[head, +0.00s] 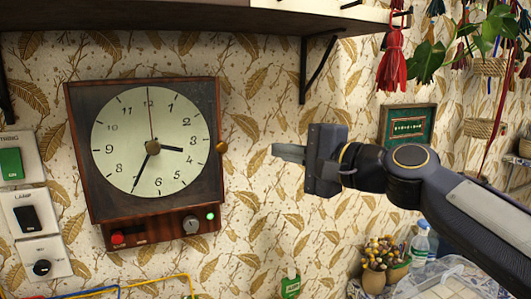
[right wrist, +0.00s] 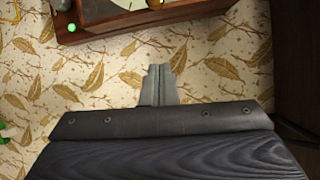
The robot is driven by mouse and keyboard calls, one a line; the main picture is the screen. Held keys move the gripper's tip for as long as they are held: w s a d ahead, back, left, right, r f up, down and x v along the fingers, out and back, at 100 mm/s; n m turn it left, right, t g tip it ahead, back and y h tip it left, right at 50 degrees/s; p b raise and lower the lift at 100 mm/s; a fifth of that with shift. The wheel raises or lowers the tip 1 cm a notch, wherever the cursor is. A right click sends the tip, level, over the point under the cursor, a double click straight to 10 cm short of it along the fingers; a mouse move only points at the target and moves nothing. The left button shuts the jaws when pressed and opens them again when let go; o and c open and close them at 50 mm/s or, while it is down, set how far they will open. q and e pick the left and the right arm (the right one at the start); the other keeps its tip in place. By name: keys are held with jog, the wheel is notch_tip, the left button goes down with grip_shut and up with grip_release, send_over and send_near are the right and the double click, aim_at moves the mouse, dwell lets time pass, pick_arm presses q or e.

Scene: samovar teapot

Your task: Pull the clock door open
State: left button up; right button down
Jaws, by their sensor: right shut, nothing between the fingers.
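A wooden wall clock (head: 152,151) with a pale round dial hangs on the wall at the left of the head view. Its front is a door with a round brass knob (head: 221,147) on the right edge. The door looks closed. My right gripper (head: 274,153) is to the right of the knob, apart from it, with its fingers pointing left and shut on nothing. In the right wrist view, the shut fingers (right wrist: 160,70) point up towards the knob (right wrist: 155,4), which is partly cut off at the top edge. My left gripper is not in view.
A dark shelf (head: 200,14) runs above the clock, with a black bracket (head: 317,70) to its right. Switch panels (head: 25,200) are on the wall at the left. Red tassels (head: 393,60) hang at the upper right. Patterned wall lies clear between the clock and my gripper.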

jog(key=w+a+p, duration=0.2)
jog(key=a+p, duration=0.1)
jog(key=a, duration=0.5)
jog(key=shift+w, duration=0.4)
jog(key=shift+s, duration=0.1)
